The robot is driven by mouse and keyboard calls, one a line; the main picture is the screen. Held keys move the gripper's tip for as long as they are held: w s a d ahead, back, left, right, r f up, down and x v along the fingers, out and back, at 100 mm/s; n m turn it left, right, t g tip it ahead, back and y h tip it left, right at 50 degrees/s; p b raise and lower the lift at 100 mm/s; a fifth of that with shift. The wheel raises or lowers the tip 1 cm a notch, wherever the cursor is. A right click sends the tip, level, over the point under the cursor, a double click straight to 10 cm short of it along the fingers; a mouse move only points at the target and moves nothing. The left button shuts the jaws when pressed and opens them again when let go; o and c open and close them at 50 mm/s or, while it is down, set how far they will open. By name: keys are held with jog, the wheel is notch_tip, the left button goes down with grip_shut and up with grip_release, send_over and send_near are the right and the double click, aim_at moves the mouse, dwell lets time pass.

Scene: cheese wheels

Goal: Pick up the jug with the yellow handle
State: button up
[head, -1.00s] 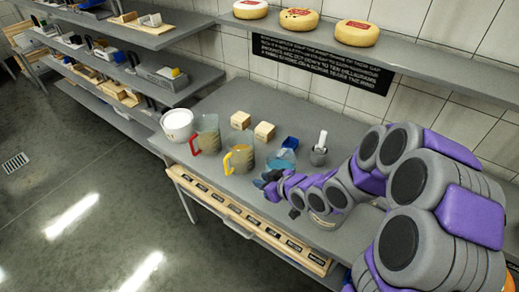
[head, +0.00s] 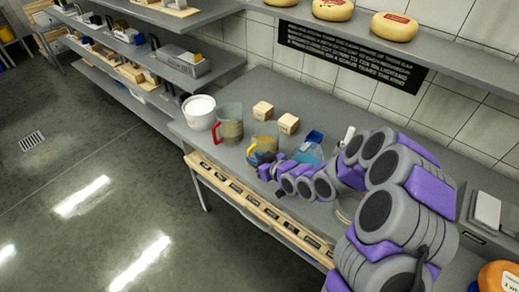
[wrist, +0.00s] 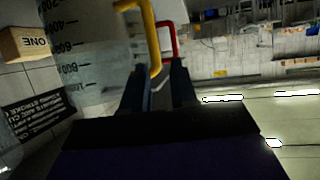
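The clear jug with the yellow handle (head: 266,143) stands upright on the grey table, partly hidden by my gripper (head: 256,161) in the head view. In the wrist view its yellow handle (wrist: 152,38) hangs in front of my gripper (wrist: 160,72). The two dark fingers are apart, with the lower end of the handle between or just beyond their tips; the exact depth is unclear. The jug's clear wall with its printed scale (wrist: 85,45) fills the area left of the handle.
A jug with a red handle (head: 230,124) stands close behind to the left, beside a white tub (head: 200,111). Two wooden cubes (head: 263,110) and a blue-topped clear vessel (head: 311,146) stand nearby. A wooden strip (head: 262,208) runs along the table's front edge.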

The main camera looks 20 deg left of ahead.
jog(key=shift+w+a+f, duration=0.25)
jog(key=shift+w+a, duration=0.15)
jog(key=shift+a, duration=0.05)
jog(key=shift+w+d, duration=0.1)
jog(key=shift+w, duration=0.05)
jog(key=x, duration=0.2)
jog(key=b+x, duration=0.1)
jog(key=x, duration=0.3)
jog(key=shift+s+f, duration=0.3)
jog(key=shift+f, duration=0.1)
jog(key=d, duration=0.2)
jog(key=shift+d+r, duration=0.3)
jog(key=shift+r, duration=0.1)
jog(key=c, duration=0.3)
jog(key=shift+a+f, duration=0.1)
jog(key=shift+a, duration=0.25)
jog(key=shift+c, duration=0.8)
jog(key=shift+s+a+f, duration=0.1)
jog(key=shift+a+f, duration=0.15)
jog(key=shift+a, duration=0.45)
grip_shut()
jog(key=shift+d+r, duration=0.1)
jog(key=shift+d, duration=0.65)
jog(key=shift+a, duration=0.25)
